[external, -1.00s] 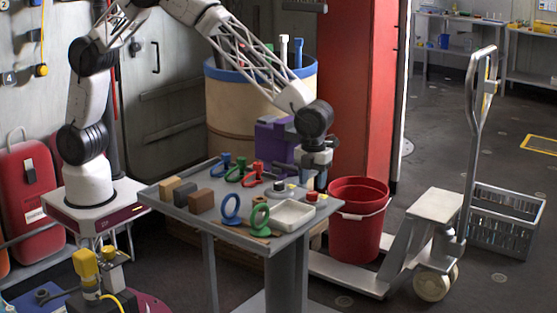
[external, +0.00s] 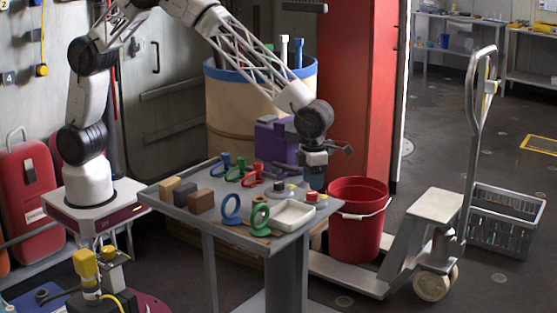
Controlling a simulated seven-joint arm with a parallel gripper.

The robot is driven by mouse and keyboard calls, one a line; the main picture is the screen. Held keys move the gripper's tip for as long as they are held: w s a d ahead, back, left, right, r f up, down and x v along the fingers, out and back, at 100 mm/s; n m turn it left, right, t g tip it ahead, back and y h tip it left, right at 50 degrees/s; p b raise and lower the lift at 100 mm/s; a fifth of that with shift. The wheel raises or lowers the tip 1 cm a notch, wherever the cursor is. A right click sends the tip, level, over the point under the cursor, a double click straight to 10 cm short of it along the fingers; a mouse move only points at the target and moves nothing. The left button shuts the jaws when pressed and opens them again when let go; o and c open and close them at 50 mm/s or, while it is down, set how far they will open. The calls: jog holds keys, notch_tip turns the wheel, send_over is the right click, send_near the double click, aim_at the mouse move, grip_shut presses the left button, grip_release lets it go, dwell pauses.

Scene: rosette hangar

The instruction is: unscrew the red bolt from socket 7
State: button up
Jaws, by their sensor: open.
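Small bolt-like knobs stand at the right end of the grey table. Socket numbers are too small to read, so I cannot tell which is socket 7. My gripper (external: 313,180) points down just above and behind these knobs, open. Its fingertips are small and partly lost against the background. I cannot tell whether they surround a bolt.
The grey table (external: 172,201) also carries blue, green and red ring-handled pieces, several blocks (external: 201,201) and a white tray (external: 292,216). A purple box (external: 271,137) stands behind the gripper. A red bucket (external: 358,205) stands right of the table, beside a pallet jack (external: 435,205).

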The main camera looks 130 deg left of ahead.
jog(key=shift+m, duration=0.3)
jog(key=n, duration=0.6)
jog(key=shift+n, duration=0.3)
jog(key=n, duration=1.7)
dwell(0.5)
dwell(0.4)
